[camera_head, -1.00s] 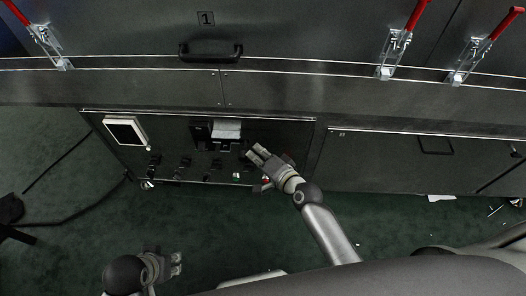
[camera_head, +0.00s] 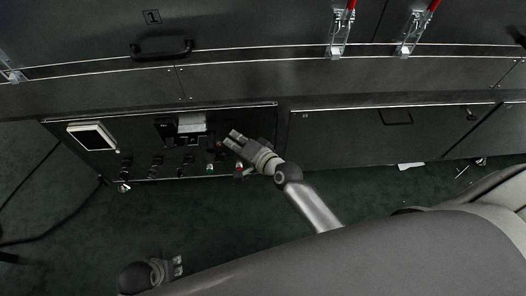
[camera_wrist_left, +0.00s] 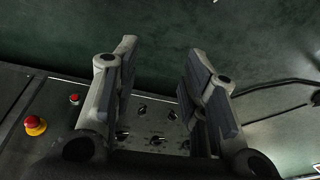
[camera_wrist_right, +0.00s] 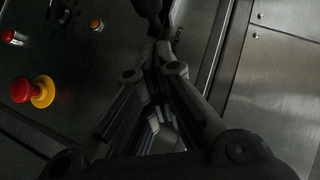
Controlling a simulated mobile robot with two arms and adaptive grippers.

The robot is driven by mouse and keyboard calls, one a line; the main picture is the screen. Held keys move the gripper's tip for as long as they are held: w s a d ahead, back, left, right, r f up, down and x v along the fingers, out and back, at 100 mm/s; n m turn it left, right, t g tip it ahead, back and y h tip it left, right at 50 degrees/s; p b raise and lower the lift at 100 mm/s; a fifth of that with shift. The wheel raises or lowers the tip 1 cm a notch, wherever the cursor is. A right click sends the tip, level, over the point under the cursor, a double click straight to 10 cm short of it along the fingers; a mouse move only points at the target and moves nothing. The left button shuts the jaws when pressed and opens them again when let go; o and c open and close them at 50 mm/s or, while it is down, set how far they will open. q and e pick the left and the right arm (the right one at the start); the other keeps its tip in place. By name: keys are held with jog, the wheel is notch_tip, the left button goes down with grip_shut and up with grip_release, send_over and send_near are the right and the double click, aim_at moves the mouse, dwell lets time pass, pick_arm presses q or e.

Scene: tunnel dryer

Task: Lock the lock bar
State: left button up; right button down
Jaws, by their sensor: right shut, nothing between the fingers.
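Silver toggle latches with red handles sit along the upper edge of the dark machine: one latch (camera_head: 340,34), a second (camera_head: 411,34) to its right, and part of a third (camera_head: 9,72) at the left picture edge. Their red handles are cut off by the top or edge of the head view. Which one the task's lock bar is, I cannot tell. My right gripper (camera_head: 234,138) is shut and empty, in front of the control panel and well below the latches. My left gripper (camera_head: 177,265) is low over the green floor, its fingers apart and empty in the left wrist view (camera_wrist_left: 156,80).
The control panel (camera_head: 98,160) has a white-framed screen (camera_head: 92,135) and several knobs. A red emergency button (camera_wrist_right: 34,91) is left of my right gripper in its wrist view. A black door handle (camera_head: 161,48) is under the number 1. Green floor lies below.

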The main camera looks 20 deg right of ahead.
pick_arm(q)
notch_tip(320, 180, down, 7)
jog(key=s+p, duration=0.1)
jog(key=s, duration=0.1)
jog(key=shift+s+r+p, duration=0.15)
jog(key=shift+r+p, duration=0.05)
jog(key=shift+p, duration=0.15)
pick_arm(e)
jog(key=v, duration=1)
pick_arm(q)
jog(key=shift+a, duration=0.1)
